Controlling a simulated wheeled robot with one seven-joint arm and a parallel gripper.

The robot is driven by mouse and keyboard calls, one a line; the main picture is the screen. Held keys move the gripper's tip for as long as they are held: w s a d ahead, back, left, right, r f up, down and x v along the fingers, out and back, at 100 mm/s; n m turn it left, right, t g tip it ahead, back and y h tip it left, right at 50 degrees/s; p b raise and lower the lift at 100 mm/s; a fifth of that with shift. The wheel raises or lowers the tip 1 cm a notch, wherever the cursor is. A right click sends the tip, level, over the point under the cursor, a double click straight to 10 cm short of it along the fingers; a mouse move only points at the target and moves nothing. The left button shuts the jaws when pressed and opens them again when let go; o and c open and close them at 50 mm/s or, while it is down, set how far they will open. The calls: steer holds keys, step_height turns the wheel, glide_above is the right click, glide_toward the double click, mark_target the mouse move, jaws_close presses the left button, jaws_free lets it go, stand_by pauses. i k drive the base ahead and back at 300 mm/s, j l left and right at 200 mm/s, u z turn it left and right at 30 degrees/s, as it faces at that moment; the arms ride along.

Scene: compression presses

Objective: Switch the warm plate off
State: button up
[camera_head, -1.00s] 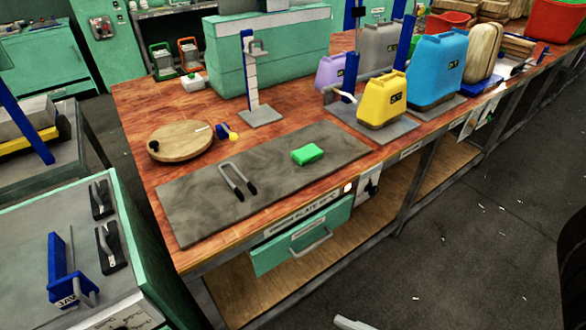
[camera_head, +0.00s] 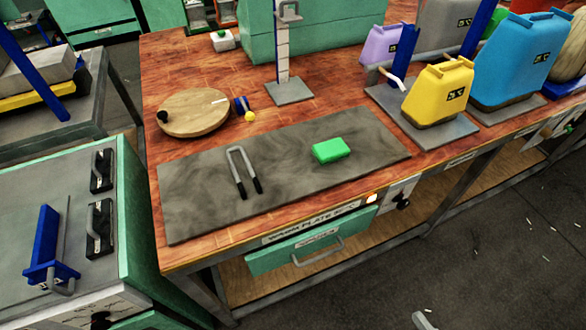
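The warm plate (camera_head: 285,185) is a flat dark grey slab on the front of the wooden bench. A green block (camera_head: 331,150) and a U-shaped grey tool with black tips (camera_head: 242,172) lie on it. On the bench's front edge is a label reading "WARM PLATE" (camera_head: 310,225). Right of it, a small lamp (camera_head: 371,198) glows warm white. Further right, a pale panel carries a black knob (camera_head: 402,202); its exact setting is too small to read.
A green drawer (camera_head: 300,255) with a bar handle sits below the label. Yellow (camera_head: 438,92) and blue (camera_head: 515,60) jugs stand right of the plate. A green cabinet (camera_head: 130,215) stands at left. Dark floor (camera_head: 490,265) at right is mostly clear. A pale piece (camera_head: 424,320) at the bottom edge is unclear.

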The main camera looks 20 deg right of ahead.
mark_target(402, 203)
steer(key=k+z, duration=0.15)
steer(key=z, duration=0.2)
steer(key=k+l+z, duration=0.1)
steer(key=z, duration=0.3)
steer(key=k+l+z, duration=0.1)
steer(key=z, duration=0.25)
